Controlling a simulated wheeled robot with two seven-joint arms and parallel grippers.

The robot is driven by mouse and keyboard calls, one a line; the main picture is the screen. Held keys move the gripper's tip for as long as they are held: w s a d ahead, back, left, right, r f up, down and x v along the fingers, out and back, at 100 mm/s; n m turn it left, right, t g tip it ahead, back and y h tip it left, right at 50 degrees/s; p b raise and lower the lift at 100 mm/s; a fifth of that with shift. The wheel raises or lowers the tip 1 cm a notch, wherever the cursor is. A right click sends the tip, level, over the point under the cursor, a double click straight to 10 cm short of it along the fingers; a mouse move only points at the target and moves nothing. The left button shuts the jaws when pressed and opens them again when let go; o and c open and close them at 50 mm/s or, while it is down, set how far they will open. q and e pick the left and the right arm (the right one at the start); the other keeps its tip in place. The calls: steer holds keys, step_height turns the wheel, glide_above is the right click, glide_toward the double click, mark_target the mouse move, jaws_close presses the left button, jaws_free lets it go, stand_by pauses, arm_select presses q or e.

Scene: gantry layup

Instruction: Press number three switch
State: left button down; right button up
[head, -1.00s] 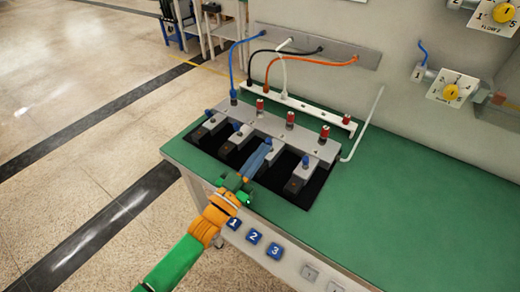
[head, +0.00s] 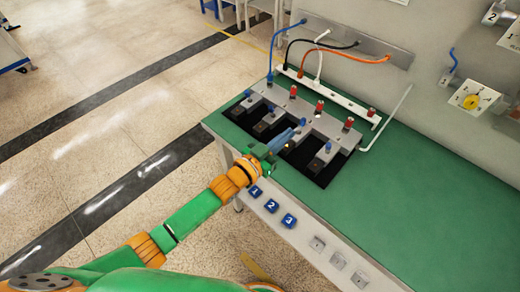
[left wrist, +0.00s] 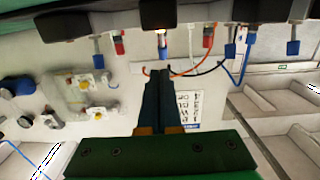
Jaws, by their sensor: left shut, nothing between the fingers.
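My left gripper (head: 294,134) has slim blue-grey fingers, shut and empty. It is over the bench's front part, above and beyond the buttons in the head view, among the grey brackets. The closed fingers also show in the left wrist view (left wrist: 162,92), where I cannot make out the buttons. My right gripper is not in view.
A grey fixture (head: 308,125) with red and blue caps stands on the green bench top (head: 420,180). Cables rise to a wall plate behind it. Open floor is at left.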

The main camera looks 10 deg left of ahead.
arm_select(q)
steer(key=shift+s+a+r, duration=2.15)
steer(key=shift+s+a, duration=0.75)
steer(key=shift+s, duration=1.45)
steer(key=s+a+f+n+g+y, duration=0.2)
steer(key=a+f+y, duration=0.25)
steer(key=f, duration=0.75)
steer(key=s+a+f+n+g+y, duration=0.1)
steer(key=s+a+f+g+y, duration=0.15)
steer(key=a+f, duration=0.65)
steer(key=s+f+n+g+y, duration=0.1)
steer(key=s+f+g, duration=0.3)
steer(key=s+f, duration=0.5)
steer(key=s+a+f+g+y, duration=0.1)
steer(key=s+f+g, duration=0.3)
steer(key=s+f, duration=0.6)
steer(key=s+y, duration=0.1)
steer(key=s, duration=0.7)
steer(key=shift+s+f+n+y+p, duration=0.15)
steer(key=shift+s+n+y+p, duration=0.15)
steer(key=shift+s+n, duration=0.1)
